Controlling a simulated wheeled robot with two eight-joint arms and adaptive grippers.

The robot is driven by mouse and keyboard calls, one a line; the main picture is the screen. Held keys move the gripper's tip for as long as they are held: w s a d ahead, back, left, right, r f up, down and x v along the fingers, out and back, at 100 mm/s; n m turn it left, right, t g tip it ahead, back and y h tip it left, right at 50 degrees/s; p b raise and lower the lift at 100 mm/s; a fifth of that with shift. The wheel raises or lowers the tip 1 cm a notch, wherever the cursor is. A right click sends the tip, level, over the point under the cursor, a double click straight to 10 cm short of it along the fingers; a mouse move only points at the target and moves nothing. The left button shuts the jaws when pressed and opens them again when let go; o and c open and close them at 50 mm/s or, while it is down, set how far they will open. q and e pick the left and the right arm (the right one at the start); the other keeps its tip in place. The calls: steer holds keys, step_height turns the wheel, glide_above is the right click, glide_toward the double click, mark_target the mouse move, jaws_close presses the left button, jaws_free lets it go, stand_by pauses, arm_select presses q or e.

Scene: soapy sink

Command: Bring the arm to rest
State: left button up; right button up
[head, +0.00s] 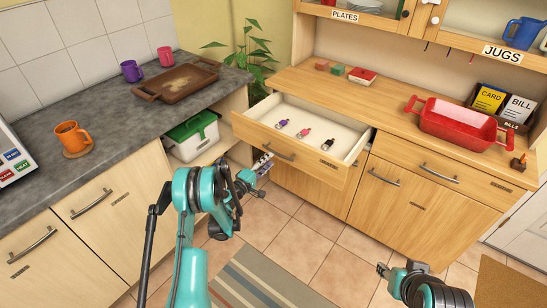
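My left arm reaches up from the bottom of the head view. Its dark gripper (257,187) hangs over the floor in front of the cabinets, below the open drawer. I see nothing clearly held in it, but its fingers are too small and dark to tell open from shut. My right gripper (383,269) shows at the bottom right, low over the floor and apart from the furniture. Its fingers are also too small to read.
The open drawer (349,153) juts out with several small items inside. A green-lidded box (191,136) sits in the open shelf under the grey counter (98,108). The counter bears an orange mug (72,138) and brown tray (178,81). A red dish (457,124) stands on the wooden sideboard.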

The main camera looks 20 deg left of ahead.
arm_select(q)
steer(key=shift+s+a, duration=0.2)
steer(key=shift+s, duration=0.45)
steer(key=s+d+r+m+g, duration=0.1)
steer(key=d+r+m+g, duration=0.1)
steer(key=d+r, duration=0.25)
steer(key=s+d+r+m+g, duration=0.2)
steer(key=d+r+m, duration=0.1)
steer(key=r, duration=0.3)
steer(key=s+d+r+m+g, duration=0.1)
steer(key=s+d+r+m, duration=0.15)
steer(key=s, duration=0.25)
steer(key=s+d+r+m+g, duration=0.1)
steer(key=s+d+r+g, duration=0.1)
steer(key=s+r, duration=0.25)
steer(key=s+a+f+m+g+y, duration=0.1)
steer(key=s+m+y, duration=0.1)
steer(key=s, duration=1.1)
steer(key=s+a+m+g+y, duration=0.1)
steer(key=s+m+g+y, duration=0.1)
steer(key=s, duration=1.2)
steer(key=shift+a+f+m+y, duration=0.35)
steer(key=shift+m+y, duration=0.4)
steer(key=shift+y, duration=0.35)
